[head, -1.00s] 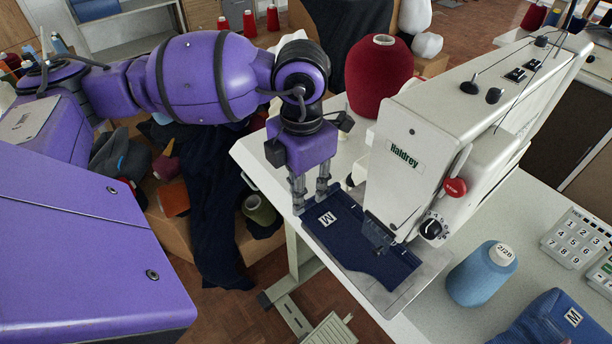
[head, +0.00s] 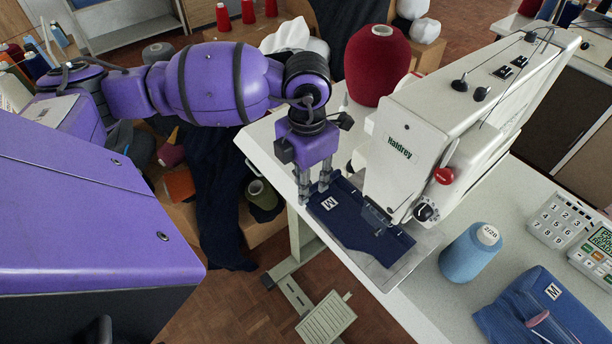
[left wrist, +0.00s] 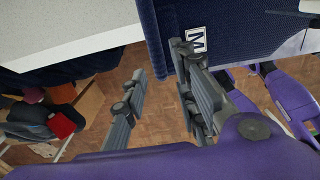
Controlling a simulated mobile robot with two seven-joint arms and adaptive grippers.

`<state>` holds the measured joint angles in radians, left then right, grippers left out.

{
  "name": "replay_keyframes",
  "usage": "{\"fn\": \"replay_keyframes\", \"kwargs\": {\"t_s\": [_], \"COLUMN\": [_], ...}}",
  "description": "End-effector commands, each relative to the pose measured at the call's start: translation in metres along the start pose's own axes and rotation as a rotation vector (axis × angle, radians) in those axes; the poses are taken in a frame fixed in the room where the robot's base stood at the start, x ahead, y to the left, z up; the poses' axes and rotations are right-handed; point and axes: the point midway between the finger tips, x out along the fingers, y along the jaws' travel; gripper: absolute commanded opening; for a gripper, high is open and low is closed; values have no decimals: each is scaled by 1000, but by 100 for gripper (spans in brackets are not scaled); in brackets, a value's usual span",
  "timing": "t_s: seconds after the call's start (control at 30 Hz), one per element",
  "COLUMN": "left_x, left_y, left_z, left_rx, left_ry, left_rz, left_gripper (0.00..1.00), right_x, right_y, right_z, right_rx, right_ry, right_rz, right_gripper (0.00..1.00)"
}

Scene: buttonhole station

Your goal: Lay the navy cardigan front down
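The navy cardigan front (head: 355,228), with a white M label, lies flat on the sewing machine's plate, its right part under the machine head. In the left wrist view, a navy edge strip (left wrist: 156,40) of the front lies by the gap between the fingers (left wrist: 160,95); one finger covers part of the M label. I cannot tell whether they touch the cloth. My right gripper is not in view.
The white Haldrey sewing machine (head: 415,150) stands right of the gripper, with a red yarn cone (head: 377,65) behind. A blue cone (head: 468,255), a folded blue garment (head: 545,312) and a keypad (head: 562,220) are on the right. The white table (head: 440,290) has bare room in front.

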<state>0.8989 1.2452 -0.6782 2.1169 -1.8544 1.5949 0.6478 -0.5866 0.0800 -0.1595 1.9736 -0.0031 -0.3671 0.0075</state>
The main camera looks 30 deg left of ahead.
Motion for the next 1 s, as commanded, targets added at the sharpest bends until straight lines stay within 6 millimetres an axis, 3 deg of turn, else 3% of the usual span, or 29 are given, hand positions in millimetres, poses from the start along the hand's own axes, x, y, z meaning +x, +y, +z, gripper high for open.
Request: {"fn": "replay_keyframes", "kwargs": {"t_s": [1.0], "left_x": [16], "left_y": [0], "left_z": [0], "left_rx": [0], "left_ry": [-2], "left_rz": [1], "left_gripper": [27], "right_x": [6], "right_y": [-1], "right_z": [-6], "right_rx": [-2], "right_ry": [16], "right_rz": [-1], "right_gripper": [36]}}
